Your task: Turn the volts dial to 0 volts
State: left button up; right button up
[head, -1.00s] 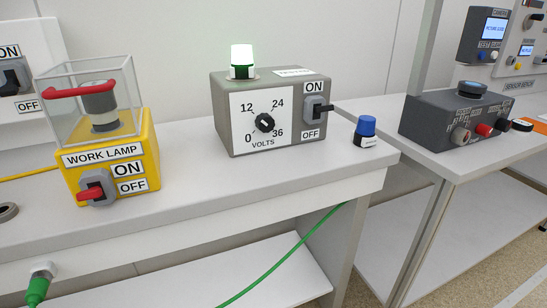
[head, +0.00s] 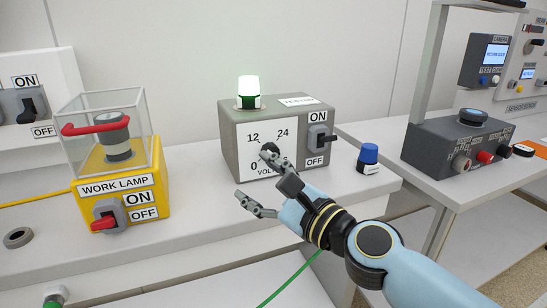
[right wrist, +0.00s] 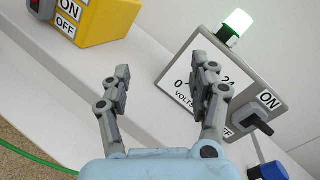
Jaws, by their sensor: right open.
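The grey volts box (head: 310,119) stands on the white bench, with 12, 24 and 0 readable on its white face. Its black volts dial (head: 268,148) is mostly covered by a finger of my right gripper (head: 254,178), so its pointer cannot be read. That gripper is open and empty. One finger overlaps the dial, and the other hangs below and left of the box; contact cannot be told. In the right wrist view my open fingers (right wrist: 160,70) show, with one in front of the box face (right wrist: 178,78) hiding the dial. My left gripper is out of view.
A lit green lamp (head: 249,90) tops the box, and an ON/OFF switch (head: 318,137) is on its right. A blue-capped button (head: 369,155) stands right of it. The yellow work lamp box (head: 150,188) with a clear cover stands left. A green cable (head: 290,279) hangs below.

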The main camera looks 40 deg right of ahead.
aim_at(273, 153)
jog(key=w+d+f+m+h, duration=0.25)
jog(key=d+m+h, duration=0.55)
jog(key=m, duration=0.4)
jog(key=shift+g+y, duration=0.3)
jog(key=shift+y, duration=0.2)
jog(key=x, duration=1)
jog(key=shift+s+d+f, duration=0.15)
jog(key=shift+d+f, duration=0.05)
jog(key=shift+d, duration=0.05)
jog(key=shift+n, duration=0.3)
jog(key=c, duration=1.1)
jog(key=shift+c, duration=0.2)
